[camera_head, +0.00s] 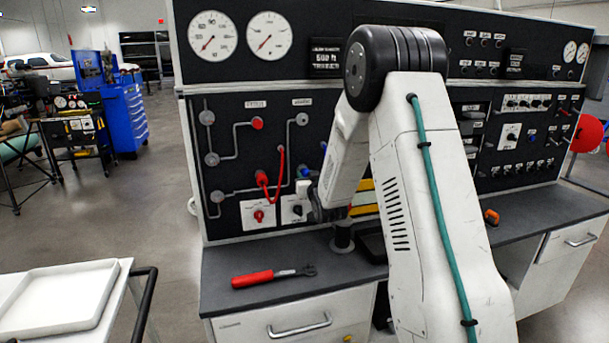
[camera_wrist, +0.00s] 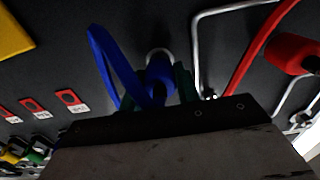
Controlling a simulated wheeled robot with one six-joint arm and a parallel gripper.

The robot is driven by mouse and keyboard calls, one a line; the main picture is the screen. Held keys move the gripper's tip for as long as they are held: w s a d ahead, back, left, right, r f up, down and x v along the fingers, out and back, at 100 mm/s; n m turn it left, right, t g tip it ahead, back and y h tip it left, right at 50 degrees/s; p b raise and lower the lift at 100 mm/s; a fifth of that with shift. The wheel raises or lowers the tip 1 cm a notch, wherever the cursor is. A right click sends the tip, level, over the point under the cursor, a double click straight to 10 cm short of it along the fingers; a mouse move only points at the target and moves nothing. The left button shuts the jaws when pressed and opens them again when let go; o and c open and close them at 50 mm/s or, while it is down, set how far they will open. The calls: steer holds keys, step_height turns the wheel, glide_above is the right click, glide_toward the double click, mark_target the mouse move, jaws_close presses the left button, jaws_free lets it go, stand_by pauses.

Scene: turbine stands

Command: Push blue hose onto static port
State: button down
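The blue hose shows in the wrist view as a blue loop (camera_wrist: 105,62) ending in a blue connector (camera_wrist: 160,76). My gripper (camera_wrist: 158,90) has green fingers on both sides of that connector and appears shut on it. A round grey metal fitting (camera_wrist: 158,54) shows just behind the connector; I cannot tell whether they touch. In the head view my gripper (camera_head: 304,188) is close to the panel's lower left part, with a bit of the blue connector (camera_head: 305,171) showing. A grey port (camera_head: 302,119) sits under the right-hand upper label, too small to read surely.
A red hose (camera_head: 279,165) with a red connector (camera_head: 262,178) is left of my gripper in the head view. A red fitting (camera_head: 257,123) sits above it. A red-handled tool (camera_head: 272,277) lies on the dark bench. A white tray (camera_head: 60,300) stands lower left.

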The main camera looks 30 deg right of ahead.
steer(key=shift+s+a, duration=0.2)
steer(key=shift+s, duration=0.4)
stand_by(0.3)
steer(key=shift+v, duration=1.45)
